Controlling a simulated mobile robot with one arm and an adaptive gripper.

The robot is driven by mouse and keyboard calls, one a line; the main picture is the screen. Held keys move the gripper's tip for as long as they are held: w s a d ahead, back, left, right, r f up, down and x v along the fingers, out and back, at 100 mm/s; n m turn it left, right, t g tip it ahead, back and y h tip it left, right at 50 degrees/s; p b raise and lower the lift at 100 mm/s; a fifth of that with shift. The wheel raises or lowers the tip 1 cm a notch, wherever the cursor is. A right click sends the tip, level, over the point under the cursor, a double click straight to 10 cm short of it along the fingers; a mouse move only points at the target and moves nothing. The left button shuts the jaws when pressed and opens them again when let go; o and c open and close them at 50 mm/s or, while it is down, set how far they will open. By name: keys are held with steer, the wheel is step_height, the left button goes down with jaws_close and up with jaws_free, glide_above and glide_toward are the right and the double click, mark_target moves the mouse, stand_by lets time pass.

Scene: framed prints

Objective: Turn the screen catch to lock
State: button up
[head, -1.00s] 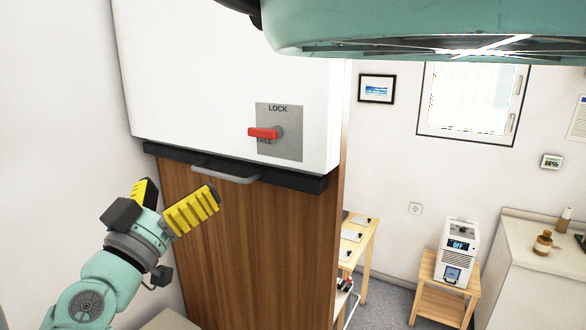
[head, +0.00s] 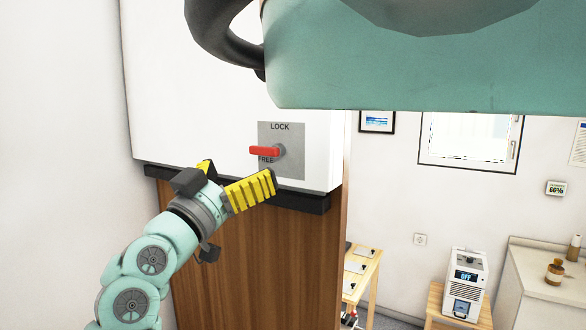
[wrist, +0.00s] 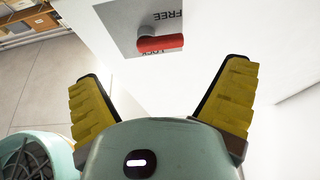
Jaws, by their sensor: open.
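The screen catch has a red handle (head: 265,151) on a grey plate (head: 295,165) marked LOCK at the top and FREE lower left. The plate is on the white screen housing (head: 200,90). The handle lies level, pointing left, just above FREE. In the wrist view the red handle (wrist: 160,43) shows upside down, beyond the fingertips and apart from them. My gripper (head: 240,178) has yellow ribbed fingers, spread open and empty. In the head view it is below and left of the handle; it also shows in the wrist view (wrist: 162,80).
A brown wooden panel (head: 240,270) stands below the housing's dark lower edge (head: 300,202). To the right are a small wooden table (head: 362,270), a white device (head: 466,280) reading OFF, and a counter (head: 540,262). My own arm covers the upper right.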

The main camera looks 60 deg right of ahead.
mark_target(262, 151)
steer(key=p+x, duration=0.3)
steer(key=x, duration=0.2)
steer(key=shift+r+p, duration=0.2)
steer(key=shift+p, duration=0.1)
steer(key=shift+f+p+x, duration=0.2)
steer(key=shift+p+x, duration=0.4)
steer(key=shift+x, duration=0.55)
steer(key=shift+c, duration=0.2)
steer(key=c, duration=1.2)
